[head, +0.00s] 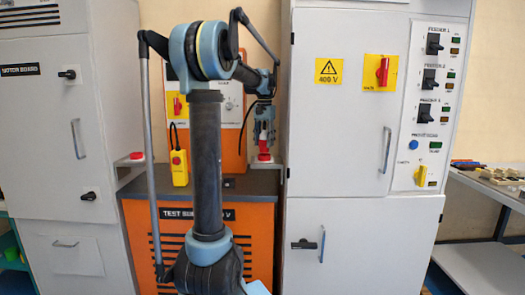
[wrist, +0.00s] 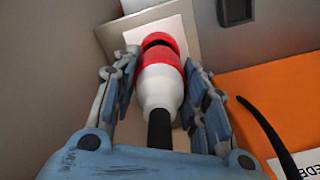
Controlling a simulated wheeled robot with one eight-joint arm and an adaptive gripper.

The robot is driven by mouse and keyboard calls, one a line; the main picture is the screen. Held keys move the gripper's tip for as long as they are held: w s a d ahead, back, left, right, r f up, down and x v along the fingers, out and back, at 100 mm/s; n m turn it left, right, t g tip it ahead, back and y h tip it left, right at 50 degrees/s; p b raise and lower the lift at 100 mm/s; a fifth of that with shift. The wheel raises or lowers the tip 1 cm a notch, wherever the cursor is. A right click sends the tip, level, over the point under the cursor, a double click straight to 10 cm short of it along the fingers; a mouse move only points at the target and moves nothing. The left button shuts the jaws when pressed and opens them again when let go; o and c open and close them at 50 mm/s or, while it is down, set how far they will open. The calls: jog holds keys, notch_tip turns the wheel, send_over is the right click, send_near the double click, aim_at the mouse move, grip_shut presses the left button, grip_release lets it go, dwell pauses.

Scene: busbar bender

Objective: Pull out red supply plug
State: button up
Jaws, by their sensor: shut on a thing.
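In the wrist view the plug (wrist: 160,82) has a red front, a white body and a black cable running toward the camera. Its red end is at a pale wall plate (wrist: 180,30); I cannot tell how deep it sits. My gripper (wrist: 158,75) is shut on the plug, with a finger on each side of the body. In the head view my gripper (head: 264,133) points down at the plug.
The orange test supply unit (head: 262,215) has a dark top with a yellow pendant box (head: 179,168). The right-hand white cabinet (head: 340,120) stands close to my gripper. A black cable (wrist: 268,130) curves past at the right in the wrist view. A workbench (head: 500,185) is at the far right.

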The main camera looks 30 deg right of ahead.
aim_at(264, 130)
jog(key=shift+r, duration=2.45)
